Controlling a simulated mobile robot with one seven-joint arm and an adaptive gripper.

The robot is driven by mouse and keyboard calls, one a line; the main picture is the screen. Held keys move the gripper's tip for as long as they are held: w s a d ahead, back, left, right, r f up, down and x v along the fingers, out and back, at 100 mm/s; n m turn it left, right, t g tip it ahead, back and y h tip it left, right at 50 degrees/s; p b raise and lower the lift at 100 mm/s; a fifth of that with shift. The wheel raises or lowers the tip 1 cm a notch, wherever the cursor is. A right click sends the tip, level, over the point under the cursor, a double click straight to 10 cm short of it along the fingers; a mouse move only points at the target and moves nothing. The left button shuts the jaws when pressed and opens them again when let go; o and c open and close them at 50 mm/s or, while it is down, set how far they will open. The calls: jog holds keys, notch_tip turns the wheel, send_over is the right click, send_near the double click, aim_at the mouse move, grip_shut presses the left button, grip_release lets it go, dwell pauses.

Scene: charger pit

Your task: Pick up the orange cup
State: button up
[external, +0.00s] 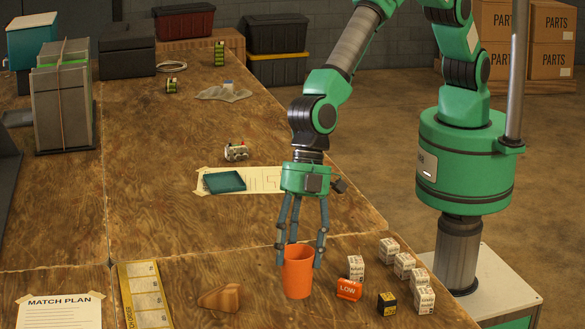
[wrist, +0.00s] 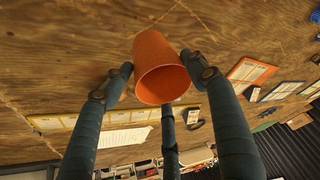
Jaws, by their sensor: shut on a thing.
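The orange cup (external: 298,278) is upright near the front edge of the wooden table in the external view. My gripper (external: 301,257) points down over it, with its long dark fingers around the cup's upper part, shut on it. In the wrist view the cup (wrist: 160,52) shows with its open mouth towards the camera, a finger at its left side and one at its right. A third finger stands below its rim in that picture. I cannot tell whether the cup's bottom touches the table.
An orange "LOW" block (external: 348,289) and several small white printed boxes (external: 389,249) stand close to the right of the cup. A black-and-yellow box (external: 387,304) is near them. A brown wooden piece (external: 221,298) lies to the left. A teal book (external: 224,181) lies on paper behind.

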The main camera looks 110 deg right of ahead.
jog(key=shift+r+p, duration=0.4)
jog(key=shift+r, duration=1.95)
jog(key=shift+c, duration=0.2)
